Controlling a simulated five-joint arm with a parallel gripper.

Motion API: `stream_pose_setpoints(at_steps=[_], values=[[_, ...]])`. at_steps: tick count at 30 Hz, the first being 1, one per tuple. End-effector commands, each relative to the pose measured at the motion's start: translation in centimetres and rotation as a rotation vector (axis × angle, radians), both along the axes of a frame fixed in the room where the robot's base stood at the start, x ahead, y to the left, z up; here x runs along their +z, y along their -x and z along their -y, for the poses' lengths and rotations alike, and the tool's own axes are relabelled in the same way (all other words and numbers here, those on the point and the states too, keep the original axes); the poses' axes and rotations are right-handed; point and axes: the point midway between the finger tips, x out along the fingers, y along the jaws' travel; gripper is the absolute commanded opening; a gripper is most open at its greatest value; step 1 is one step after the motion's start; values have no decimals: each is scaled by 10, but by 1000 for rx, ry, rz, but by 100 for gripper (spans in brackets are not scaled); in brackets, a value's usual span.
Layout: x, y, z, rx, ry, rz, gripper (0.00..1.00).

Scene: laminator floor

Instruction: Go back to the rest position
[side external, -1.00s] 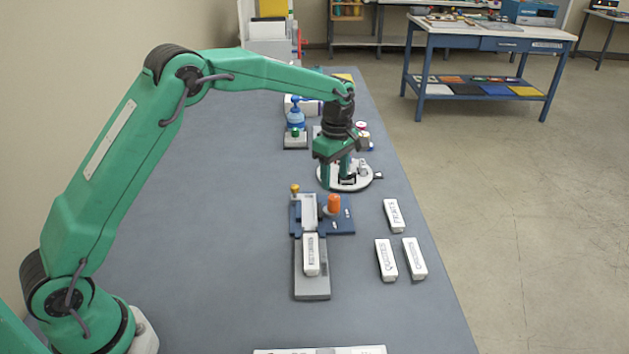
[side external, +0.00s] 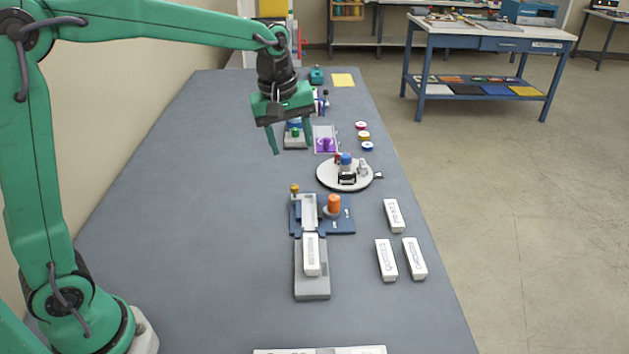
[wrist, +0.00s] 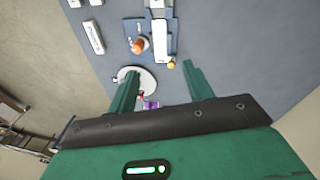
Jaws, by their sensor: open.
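My gripper (side external: 291,146) is open and empty, raised above the grey table (side external: 190,210) with its two green fingers spread and pointing down. It also shows in the wrist view (wrist: 158,85), where nothing is between the fingertips. In the side view it stands left of and behind the round white turntable (side external: 328,178), in front of the small blue and green items at the back. The wrist view shows the turntable (wrist: 146,82) partly behind a finger.
A blue fixture (side external: 343,227) with an orange knob (side external: 334,203) joins a grey rail holding a white labelled block (side external: 311,258). Several white blocks (side external: 386,259) lie to its right. Small coloured discs (side external: 364,135) and a purple item (side external: 325,145) sit behind. The table's left side is clear.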

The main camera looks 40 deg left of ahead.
Motion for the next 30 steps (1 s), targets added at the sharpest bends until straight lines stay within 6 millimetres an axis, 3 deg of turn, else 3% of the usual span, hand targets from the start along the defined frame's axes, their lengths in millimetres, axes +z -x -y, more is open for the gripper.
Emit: stream_pose_setpoints(at_steps=[6,15,30], values=[[22,44,-5,-169,-38,60,51],[36,104,-11,-401,-106,134,51],[23,197,-18,-774,-261,246,51]])
